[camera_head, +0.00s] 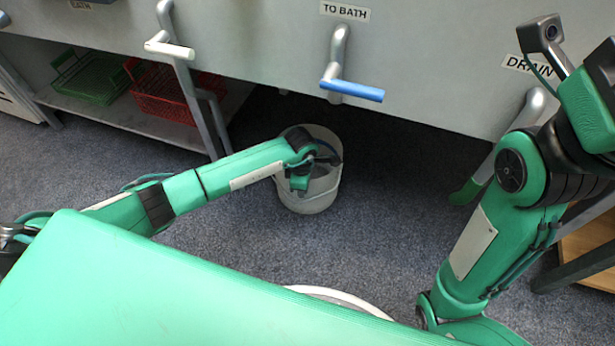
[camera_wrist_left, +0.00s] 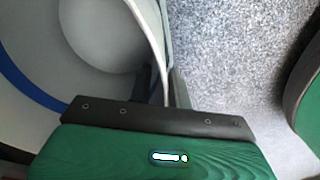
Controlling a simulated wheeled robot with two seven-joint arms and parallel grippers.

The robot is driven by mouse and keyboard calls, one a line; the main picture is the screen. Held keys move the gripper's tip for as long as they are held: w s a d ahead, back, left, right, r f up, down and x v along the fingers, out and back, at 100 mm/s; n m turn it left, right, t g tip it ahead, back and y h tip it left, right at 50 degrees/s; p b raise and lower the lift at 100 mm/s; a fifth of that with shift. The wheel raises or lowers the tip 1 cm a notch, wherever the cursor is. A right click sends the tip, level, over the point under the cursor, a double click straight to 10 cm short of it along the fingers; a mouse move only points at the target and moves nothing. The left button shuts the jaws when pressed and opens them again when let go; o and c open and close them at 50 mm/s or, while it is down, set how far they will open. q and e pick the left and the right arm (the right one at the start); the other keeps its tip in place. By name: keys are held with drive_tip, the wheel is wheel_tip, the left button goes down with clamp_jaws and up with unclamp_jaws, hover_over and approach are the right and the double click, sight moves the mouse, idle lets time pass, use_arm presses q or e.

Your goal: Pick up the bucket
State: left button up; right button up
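A pale grey-white bucket (camera_head: 307,203) stands on the carpet under the front edge of the grey machine. In the left wrist view the bucket wall (camera_wrist_left: 147,22) runs between the two fingers (camera_wrist_left: 164,90), one inside and one outside. The fingers are close together on the wall, and the gripper looks shut on it. A blue curved band (camera_wrist_left: 30,88) shows on the left there. My right arm rises at the right of the head view, with its gripper out of view.
The grey machine (camera_head: 260,50) overhangs the bucket, with a blue-handled valve (camera_head: 352,90) above it. A metal leg (camera_head: 190,105) and a shelf with green (camera_head: 90,78) and red (camera_head: 165,95) crates stand left. Carpet around the bucket is clear.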

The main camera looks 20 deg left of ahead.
use_arm(q)
clamp_jaws()
idle(1.1)
